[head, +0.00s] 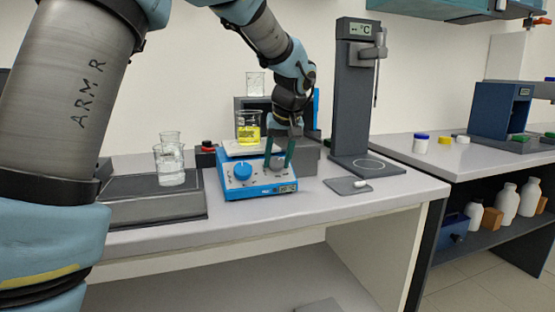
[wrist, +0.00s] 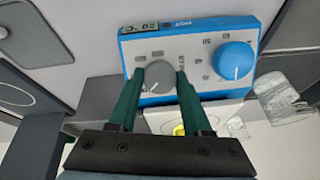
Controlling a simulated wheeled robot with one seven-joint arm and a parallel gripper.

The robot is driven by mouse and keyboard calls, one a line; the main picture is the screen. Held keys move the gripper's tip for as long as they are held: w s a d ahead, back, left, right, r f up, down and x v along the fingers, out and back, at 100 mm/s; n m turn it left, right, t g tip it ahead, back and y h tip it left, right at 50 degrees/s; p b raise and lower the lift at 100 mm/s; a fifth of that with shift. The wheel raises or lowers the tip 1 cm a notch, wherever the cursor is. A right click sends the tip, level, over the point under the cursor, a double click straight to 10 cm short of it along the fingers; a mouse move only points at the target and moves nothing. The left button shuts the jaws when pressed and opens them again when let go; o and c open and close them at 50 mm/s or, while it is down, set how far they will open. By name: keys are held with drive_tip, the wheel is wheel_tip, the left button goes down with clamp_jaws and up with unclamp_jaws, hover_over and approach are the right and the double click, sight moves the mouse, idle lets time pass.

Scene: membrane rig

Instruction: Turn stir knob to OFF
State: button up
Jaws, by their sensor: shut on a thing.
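The blue stirrer hotplate (head: 257,188) stands on the bench with two knobs on its front panel. The wrist view shows its panel (wrist: 193,52) upside down. My gripper (head: 278,164) reaches down to the grey knob (wrist: 159,76), with one green finger on each side, and is shut on it. The fingers partly hide this knob in the head view. The larger blue knob (head: 243,171) is free beside it and also shows in the wrist view (wrist: 234,60).
A beaker of yellow liquid (head: 248,128) stands on the hotplate's white top, close to my gripper. Beakers (head: 171,167) stand on a dark platform (head: 150,208) at left. A tall grey stand (head: 353,100) rises at right, with a small grey pad (head: 347,186) before it.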

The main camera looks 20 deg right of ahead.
clamp_jaws()
drive_tip(key=shift+f+n+b, duration=0.1)
drive_tip(key=shift+n+b, duration=0.2)
drive_tip(key=shift+b, duration=0.1)
drive_tip(key=shift+f+n+h+b, duration=0.1)
drive_tip(key=shift+n+h+b, duration=0.2)
drive_tip(key=shift+n+b, duration=0.6)
drive_tip(key=n+b, duration=0.2)
drive_tip(key=n, duration=0.1)
drive_tip(key=shift+h, duration=0.4)
drive_tip(key=shift+a+n+h+b, duration=0.15)
drive_tip(key=shift+n+h+b, duration=0.15)
drive_tip(key=shift+n+b, duration=1.15)
drive_tip(key=shift+r+n, duration=0.2)
drive_tip(key=shift+n, duration=0.05)
drive_tip(key=o, duration=1.1)
unclamp_jaws()
